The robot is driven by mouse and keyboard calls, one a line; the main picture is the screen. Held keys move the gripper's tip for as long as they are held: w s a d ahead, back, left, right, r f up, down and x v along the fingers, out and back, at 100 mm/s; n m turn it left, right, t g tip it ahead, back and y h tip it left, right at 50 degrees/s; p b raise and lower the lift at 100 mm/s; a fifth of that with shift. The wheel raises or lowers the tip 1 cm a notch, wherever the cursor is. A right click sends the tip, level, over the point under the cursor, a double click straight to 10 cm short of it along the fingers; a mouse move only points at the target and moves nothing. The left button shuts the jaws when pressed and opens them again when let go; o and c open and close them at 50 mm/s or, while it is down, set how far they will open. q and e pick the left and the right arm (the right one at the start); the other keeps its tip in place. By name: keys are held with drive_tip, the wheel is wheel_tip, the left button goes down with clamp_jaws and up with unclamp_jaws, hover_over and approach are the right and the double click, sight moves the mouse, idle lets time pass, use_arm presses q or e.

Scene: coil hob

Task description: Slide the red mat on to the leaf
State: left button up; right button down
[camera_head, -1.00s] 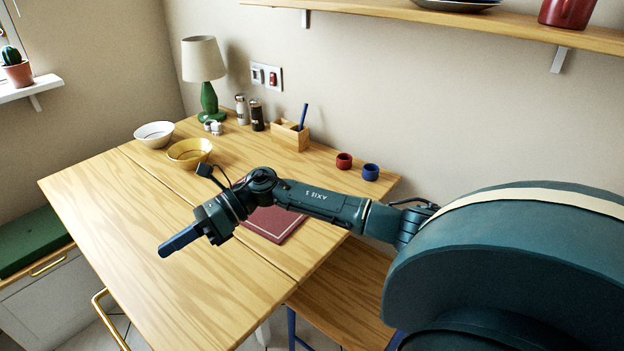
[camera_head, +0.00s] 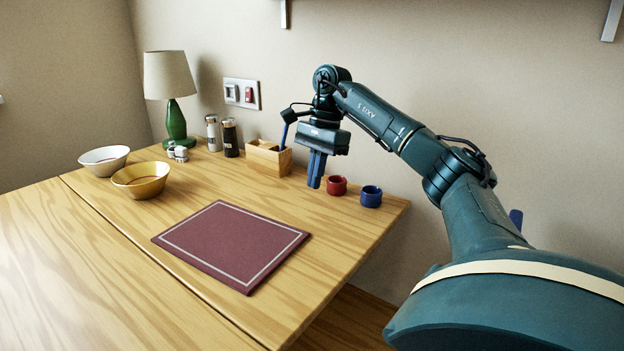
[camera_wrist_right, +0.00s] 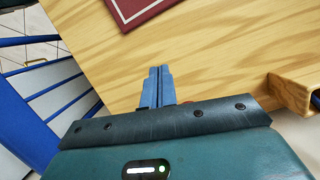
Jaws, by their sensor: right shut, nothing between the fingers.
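The dark red mat (camera_head: 230,243) with a pale border line lies flat on the table. It lies wholly on the right side of the seam, its left corner close to that line. The leaf (camera_head: 70,270) is the wooden part left of the seam, and its visible part is bare. My right gripper (camera_head: 314,184) points down above the back right of the table, behind and right of the mat and apart from it. Its blue fingers are shut and empty. In the right wrist view a corner of the mat (camera_wrist_right: 138,10) shows beyond the fingertips (camera_wrist_right: 158,72). My left gripper is out of view.
A red cup (camera_head: 336,186) and a blue cup (camera_head: 371,196) stand just right of my right gripper. A wooden pen box (camera_head: 268,160), two shakers, two bowls (camera_head: 141,180) and a green lamp (camera_head: 175,115) line the back. The table in front of the mat is clear.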

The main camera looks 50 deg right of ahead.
sight(293, 225)
drive_tip(key=b+x, duration=0.2)
drive_tip(key=x, duration=0.4)
drive_tip(key=shift+f, duration=0.25)
drive_tip(key=a+b, duration=0.1)
drive_tip(key=a, duration=0.2)
drive_tip(key=shift+w+a, duration=0.1)
drive_tip(key=shift+w, duration=0.1)
drive_tip(key=shift+a+r, duration=0.1)
drive_tip(key=shift+a, duration=0.35)
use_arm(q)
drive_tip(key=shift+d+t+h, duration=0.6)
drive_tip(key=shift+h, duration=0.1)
